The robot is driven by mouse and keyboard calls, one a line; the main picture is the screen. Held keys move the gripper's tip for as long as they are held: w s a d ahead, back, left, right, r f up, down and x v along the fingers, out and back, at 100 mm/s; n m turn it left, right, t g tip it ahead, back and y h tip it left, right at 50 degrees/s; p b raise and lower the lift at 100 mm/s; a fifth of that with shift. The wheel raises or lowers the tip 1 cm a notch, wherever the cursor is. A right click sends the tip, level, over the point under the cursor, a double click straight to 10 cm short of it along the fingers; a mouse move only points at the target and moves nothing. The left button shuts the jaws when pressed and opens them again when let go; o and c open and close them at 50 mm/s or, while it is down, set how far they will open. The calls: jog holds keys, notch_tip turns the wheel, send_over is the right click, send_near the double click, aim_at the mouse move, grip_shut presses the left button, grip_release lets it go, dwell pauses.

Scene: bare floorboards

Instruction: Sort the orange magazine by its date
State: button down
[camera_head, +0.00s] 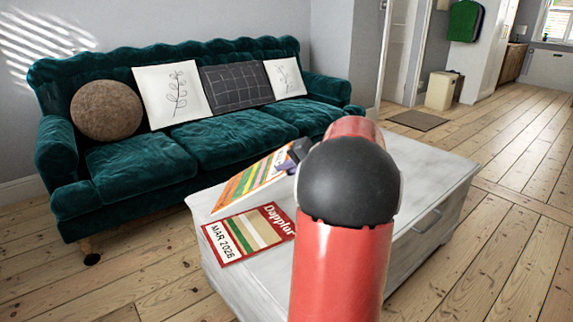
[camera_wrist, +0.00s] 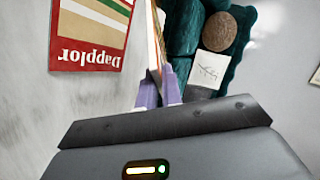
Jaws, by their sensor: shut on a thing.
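The orange magazine (camera_head: 243,185), with coloured stripes on its cover, is held tilted above the white table (camera_head: 215,268). My gripper (camera_head: 287,168) is shut on its right end; my arm hides part of this in the head view. In the wrist view the magazine (camera_wrist: 155,42) shows nearly edge-on between the purple fingertips of my gripper (camera_wrist: 159,90). Its date cannot be read. A red magazine (camera_head: 248,233) marked "Dapplor" and "MAR 2026" lies flat on the table. It also shows in the wrist view (camera_wrist: 90,35), upside down.
A dark green sofa (camera_head: 190,155) with several cushions stands behind the table. A drawer handle (camera_head: 427,221) is on the table's right side. Open floorboards (camera_head: 520,220) lie to the right, with a small mat (camera_head: 417,120) farther back.

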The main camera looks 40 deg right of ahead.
notch_tip(320, 180, down, 14)
jog(key=s+d+m+t+y+b, duration=0.1)
jog(key=s+d+t+b, duration=0.1)
jog(key=b, duration=1.2)
jog(key=shift+s+d+f+t+y, duration=0.15)
jog(key=shift+s+d+t+y, duration=0.15)
jog(key=shift+s+t+y, duration=0.15)
jog(key=c, duration=1.5)
grip_release()
jog(key=s+d+r+p, duration=0.1)
jog(key=s+d+r, duration=0.1)
jog(key=s+d, duration=0.3)
jog(key=shift+v, duration=0.85)
jog(key=shift+d+r, duration=0.1)
